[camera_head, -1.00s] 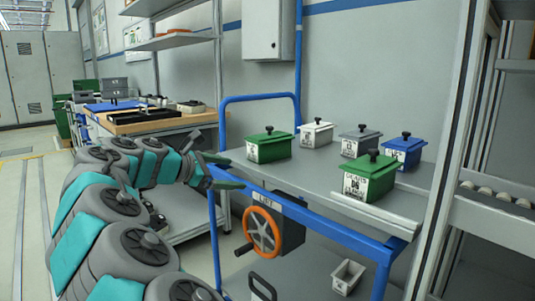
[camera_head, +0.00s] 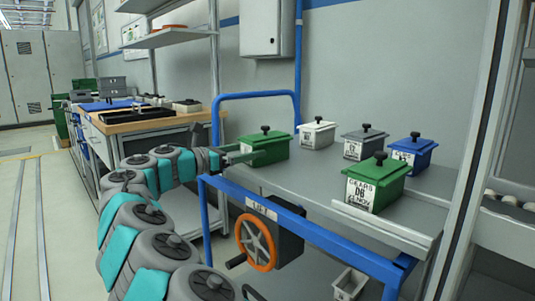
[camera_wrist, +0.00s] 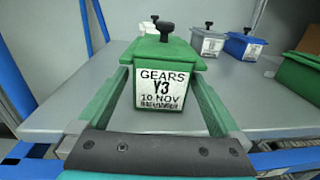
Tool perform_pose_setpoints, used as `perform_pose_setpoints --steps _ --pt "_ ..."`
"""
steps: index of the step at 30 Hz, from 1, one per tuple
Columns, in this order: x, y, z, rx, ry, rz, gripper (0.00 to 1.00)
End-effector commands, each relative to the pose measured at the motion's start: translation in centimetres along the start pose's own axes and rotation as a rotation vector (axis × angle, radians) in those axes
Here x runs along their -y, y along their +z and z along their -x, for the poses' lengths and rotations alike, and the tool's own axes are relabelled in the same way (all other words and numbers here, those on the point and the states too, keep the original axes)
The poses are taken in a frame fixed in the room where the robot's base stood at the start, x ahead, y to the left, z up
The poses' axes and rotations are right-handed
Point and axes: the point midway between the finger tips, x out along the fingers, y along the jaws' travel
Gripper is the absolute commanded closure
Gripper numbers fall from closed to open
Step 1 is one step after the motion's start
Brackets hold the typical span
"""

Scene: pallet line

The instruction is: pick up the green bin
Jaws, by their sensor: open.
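A green lidded bin (camera_head: 265,153) with a black knob stands at the left end of the grey cart top. In the wrist view, this green bin (camera_wrist: 162,60) faces me with a label reading GEARS Y3 10 NOV. My gripper (camera_wrist: 161,85) is open, with one green finger on each side of the bin's front. I cannot tell whether the fingers touch it. In the head view, my gripper (camera_head: 234,153) reaches the bin from the left.
A white bin (camera_head: 317,134), a grey bin (camera_head: 362,145) and a blue bin (camera_head: 414,152) stand along the back of the cart top (camera_head: 310,178). Blue rails (camera_head: 300,235) edge the cart, with an orange handwheel (camera_head: 256,243) below. A workbench (camera_head: 150,124) stands behind at left.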

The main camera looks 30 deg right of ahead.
Motion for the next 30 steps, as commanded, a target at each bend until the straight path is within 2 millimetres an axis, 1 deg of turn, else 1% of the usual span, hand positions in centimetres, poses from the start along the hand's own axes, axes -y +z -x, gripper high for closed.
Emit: perform_pose_setpoints --steps 1,7,15,19,25,30 --pt "0.1 0.0 -0.7 -0.001 -0.003 0.000 0.00" --pt "0.1 0.1 -2.5 -0.001 -0.003 -0.002 0.00" --pt "0.2 0.3 -6.0 -0.002 -0.003 0.000 0.00" --pt "0.2 0.3 -6.6 -0.002 -0.001 0.000 0.00" --pt "0.1 0.3 -6.6 -0.002 0.000 -0.001 0.00" --pt "0.1 0.3 -6.5 -0.002 0.000 -0.001 0.19"
